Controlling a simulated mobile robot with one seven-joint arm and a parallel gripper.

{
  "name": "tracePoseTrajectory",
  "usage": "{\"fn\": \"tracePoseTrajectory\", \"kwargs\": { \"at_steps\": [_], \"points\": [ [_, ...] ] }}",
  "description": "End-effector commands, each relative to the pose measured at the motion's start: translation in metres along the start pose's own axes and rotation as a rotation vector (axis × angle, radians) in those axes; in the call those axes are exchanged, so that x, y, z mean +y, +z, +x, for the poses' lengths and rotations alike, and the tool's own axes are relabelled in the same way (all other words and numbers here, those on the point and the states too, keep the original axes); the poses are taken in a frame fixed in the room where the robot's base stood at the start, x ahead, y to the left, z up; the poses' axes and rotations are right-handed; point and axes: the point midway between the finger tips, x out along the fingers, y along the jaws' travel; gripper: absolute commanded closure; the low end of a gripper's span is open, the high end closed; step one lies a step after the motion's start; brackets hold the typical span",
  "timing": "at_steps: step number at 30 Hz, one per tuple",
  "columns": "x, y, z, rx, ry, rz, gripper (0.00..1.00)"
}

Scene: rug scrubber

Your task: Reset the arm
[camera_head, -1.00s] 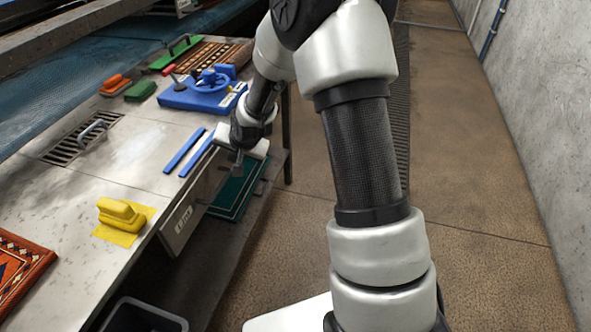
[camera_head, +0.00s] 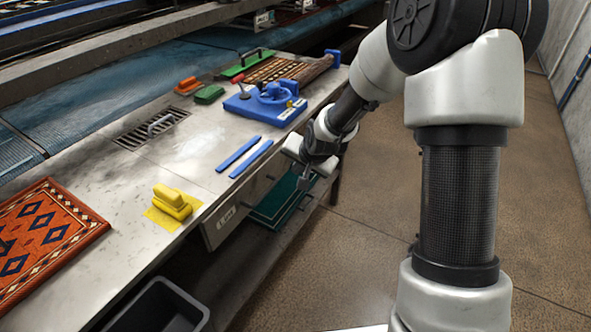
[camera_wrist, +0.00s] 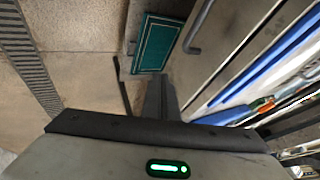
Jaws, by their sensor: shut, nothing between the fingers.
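My gripper (camera_head: 304,183) hangs at the end of my arm, just off the front edge of the workbench, beside the two blue strips. Its fingers are shut and point down, with nothing between them. In the wrist view my gripper's closed fingers (camera_wrist: 160,98) show at the middle, above the floor and the lower shelf. The arm reaches from the right side of the head view, bent at the elbow.
The workbench (camera_head: 150,215) holds a yellow brush (camera_head: 172,201), blue strips (camera_head: 245,157), a drain grate (camera_head: 150,128), a blue fixture (camera_head: 265,100) and a patterned rug (camera_head: 45,240). A green rug (camera_head: 275,207) lies on the shelf below. A dark bin (camera_head: 165,305) stands in front. Floor at right is clear.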

Motion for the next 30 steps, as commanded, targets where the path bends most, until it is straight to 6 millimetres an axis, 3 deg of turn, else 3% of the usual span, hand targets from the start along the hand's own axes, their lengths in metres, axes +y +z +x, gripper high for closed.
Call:
{"fn": "tracePoseTrajectory", "kwargs": {
  "at_steps": [1, 6, 17, 19, 23, 30],
  "points": [
    [0.0, -0.002, -0.015, 0.001, 0.001, 0.001, 1.0],
    [0.001, -0.001, -0.045, -0.001, 0.003, 0.001, 1.0],
    [0.002, 0.001, -0.066, -0.001, 0.008, -0.01, 1.0],
    [0.002, -0.001, -0.079, 0.002, 0.022, -0.041, 1.0],
    [0.005, -0.003, -0.129, 0.009, 0.078, -0.15, 1.0],
    [0.029, 0.021, -0.254, -0.007, 0.192, -0.361, 1.0]
  ]
}}
